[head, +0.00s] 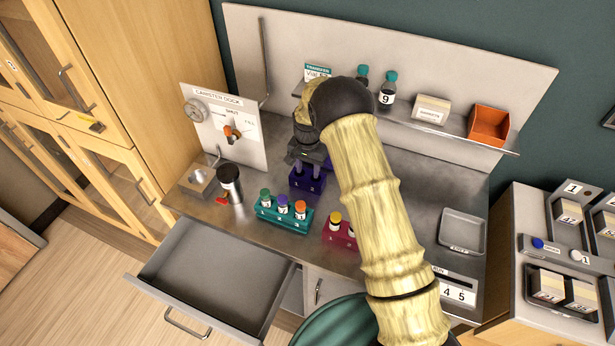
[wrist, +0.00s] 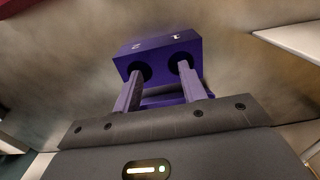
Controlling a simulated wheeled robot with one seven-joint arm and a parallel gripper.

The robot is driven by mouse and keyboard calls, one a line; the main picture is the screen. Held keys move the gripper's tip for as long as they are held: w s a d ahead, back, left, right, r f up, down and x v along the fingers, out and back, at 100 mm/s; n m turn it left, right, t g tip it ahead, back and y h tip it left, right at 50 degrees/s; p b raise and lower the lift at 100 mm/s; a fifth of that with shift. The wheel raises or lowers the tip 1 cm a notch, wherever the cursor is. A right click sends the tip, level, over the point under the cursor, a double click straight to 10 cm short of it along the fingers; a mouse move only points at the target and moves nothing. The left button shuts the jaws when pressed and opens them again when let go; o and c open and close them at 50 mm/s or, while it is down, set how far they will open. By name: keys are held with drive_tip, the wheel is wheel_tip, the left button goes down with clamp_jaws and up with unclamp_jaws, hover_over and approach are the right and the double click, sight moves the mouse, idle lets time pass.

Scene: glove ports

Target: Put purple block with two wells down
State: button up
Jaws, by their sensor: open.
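The purple block with two wells (head: 306,181) sits on the steel counter (head: 250,192), behind the teal rack. In the wrist view the purple block (wrist: 165,55) shows its numbered face, marked 1 and 2, and two dark round wells. My gripper (head: 306,167) is directly over the block and points down at it. In the wrist view the open gripper (wrist: 158,80) has its two fingers spread, one tip at each well. I cannot tell whether the tips enter the wells or stop just above. My arm hides part of the counter to the right.
A teal rack (head: 284,216) with several vials stands in front, a magenta rack (head: 341,234) to its right. A dark cylinder (head: 230,182) stands left. An open drawer (head: 212,275) juts out in front. A grey tray (head: 462,232) lies at right; a shelf (head: 450,125) runs behind.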

sight(309, 176)
wheel_tip(309, 176, up, 8)
drive_tip(key=b, duration=0.2)
drive_tip(key=shift+r, duration=0.15)
idle(0.4)
drive_tip(key=s+d+r+n+t, duration=0.1)
drive_tip(key=s+d+r+n, duration=0.1)
drive_tip(key=s+d+r, duration=0.7)
drive_tip(key=s+d+n, duration=0.1)
drive_tip(key=s+d, duration=0.3)
drive_tip(key=s, duration=0.5)
drive_tip(key=s+d+n+t, duration=0.1)
drive_tip(key=s+d, duration=0.4)
drive_tip(key=s, duration=0.4)
drive_tip(key=shift+t, duration=0.3)
drive_tip(key=shift+s+a+f, duration=0.1)
drive_tip(key=shift+s+a, duration=0.05)
drive_tip(key=shift+s, duration=0.1)
